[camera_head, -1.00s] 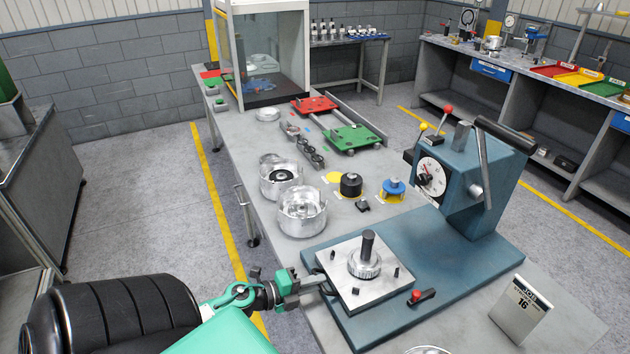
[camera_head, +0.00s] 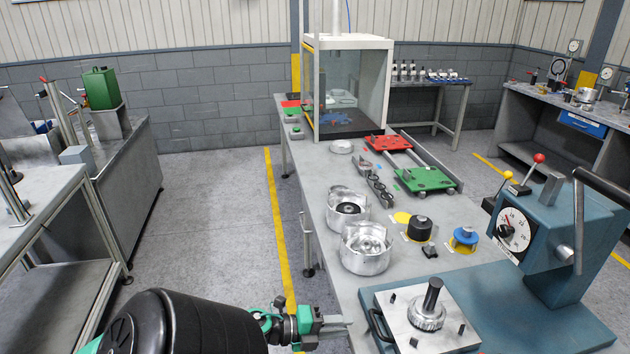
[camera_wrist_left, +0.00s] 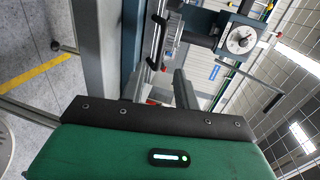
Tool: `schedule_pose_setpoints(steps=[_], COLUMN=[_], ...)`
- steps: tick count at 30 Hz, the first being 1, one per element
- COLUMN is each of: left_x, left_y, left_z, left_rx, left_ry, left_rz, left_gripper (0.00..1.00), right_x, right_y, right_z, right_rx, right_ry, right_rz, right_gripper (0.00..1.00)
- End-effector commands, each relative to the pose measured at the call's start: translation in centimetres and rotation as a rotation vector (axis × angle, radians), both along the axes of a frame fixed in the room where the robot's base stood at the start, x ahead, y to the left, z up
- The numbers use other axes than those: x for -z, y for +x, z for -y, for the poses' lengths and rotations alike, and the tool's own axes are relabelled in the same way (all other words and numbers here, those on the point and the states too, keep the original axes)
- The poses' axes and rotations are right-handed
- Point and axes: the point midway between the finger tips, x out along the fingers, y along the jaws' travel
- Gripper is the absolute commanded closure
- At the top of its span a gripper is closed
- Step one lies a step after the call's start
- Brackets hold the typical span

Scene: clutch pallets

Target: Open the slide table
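The slide table (camera_head: 400,330) is a square light-metal plate on a blue base, with a knurled round fixture and dark post on top. A black handle (camera_head: 378,326) sits on its left edge. My left gripper (camera_head: 350,321) is left of that handle, apart from it, pointing towards it. In the left wrist view, the gripper's two grey fingers (camera_wrist_left: 160,76) stand apart with nothing between them. The black handle (camera_wrist_left: 156,42) shows beyond them. My right gripper is not in view.
A blue press with a dial (camera_head: 513,229) stands behind the slide table. Two metal housings (camera_head: 364,248) sit further back on the bench. Red (camera_head: 388,142) and green (camera_head: 427,180) pallets lie beyond. Open floor with a yellow line (camera_head: 281,220) runs left of the bench.

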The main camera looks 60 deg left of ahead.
Motion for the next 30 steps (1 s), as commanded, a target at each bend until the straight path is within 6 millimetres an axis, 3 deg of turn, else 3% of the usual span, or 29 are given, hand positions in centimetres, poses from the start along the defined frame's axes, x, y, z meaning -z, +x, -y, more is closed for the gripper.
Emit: schedule_pose_setpoints(steps=[6,12,30], left_x=[-0.5,-1.0,-1.3], left_y=[-3.3,-5.1,-5.5], left_z=[-1.1,-1.8,-1.9], left_rx=[-0.001,0.000,0.000], left_ry=[0.001,-0.001,0.000], left_rz=[-0.002,-0.001,0.000], left_gripper=[0.68,0.68,0.68], right_x=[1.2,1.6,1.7], right_y=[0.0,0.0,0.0], right_z=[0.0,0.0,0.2], right_rx=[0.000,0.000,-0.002], right_ry=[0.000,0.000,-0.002], right_rz=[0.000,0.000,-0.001], right_gripper=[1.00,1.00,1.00])
